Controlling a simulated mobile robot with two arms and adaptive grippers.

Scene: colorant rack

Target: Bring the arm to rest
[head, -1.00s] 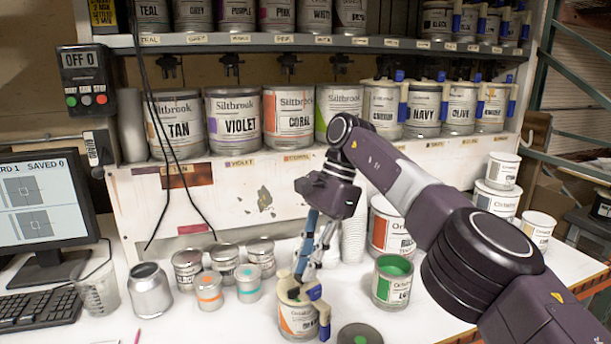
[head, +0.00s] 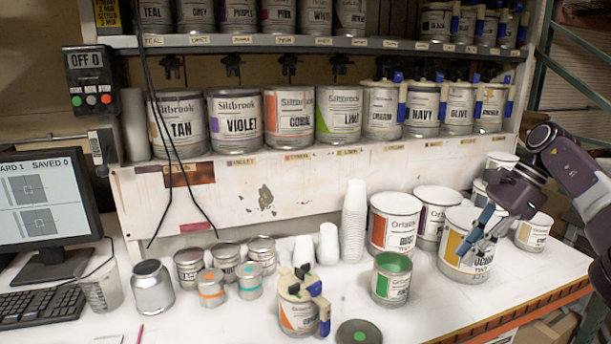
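My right gripper (head: 472,246) is at the right of the head view, in front of a large can with a yellow label (head: 466,268). Its blue and grey fingers point down and left. It seems to hold nothing, but how wide the fingers stand apart is hard to tell. My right arm comes in from the right edge, clear of the middle of the bench. A small can with an orange label and a yellow-and-blue clamp (head: 299,316) stands at the front middle. My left gripper is not in view.
An open can of green paint (head: 391,279) and a dark lid with a green dot (head: 358,333) are near the clamped can. Stacked white cups (head: 354,222) stand behind. A shelf of cans (head: 290,148) spans the back. A monitor (head: 45,205) is at left.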

